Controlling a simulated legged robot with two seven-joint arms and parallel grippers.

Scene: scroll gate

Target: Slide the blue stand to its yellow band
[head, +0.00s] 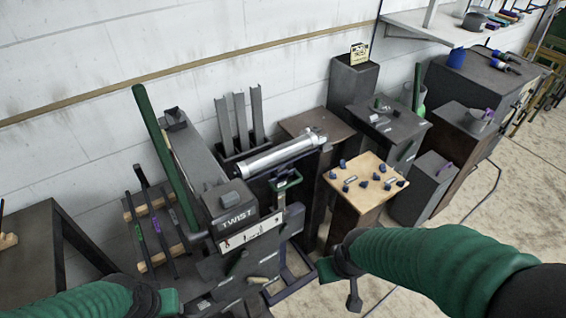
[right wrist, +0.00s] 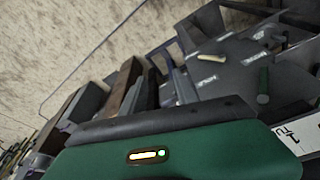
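A dark blue frame (head: 292,284) stands low on the floor in front of the TWIST machine (head: 237,222); it looks like the blue stand, though its upper part is hard to separate from the machine. I cannot make out a yellow band on or near it. My right gripper (head: 340,275) is to the right of this frame, apart from it in the picture; its finger gap is not clear. In the right wrist view its green housing (right wrist: 180,155) fills the bottom and hides what is below. My left gripper (head: 165,302) is at the bottom edge, left of the machine, partly cut off.
A wooden-topped pedestal (head: 345,199) with several dark knobs stands right of the machine. A silver cylinder (head: 285,150) lies behind. Grey cabinets (head: 425,185) line the right side. A rack of dark bars (head: 150,265) stands left. The floor at right is open, crossed by a cable.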

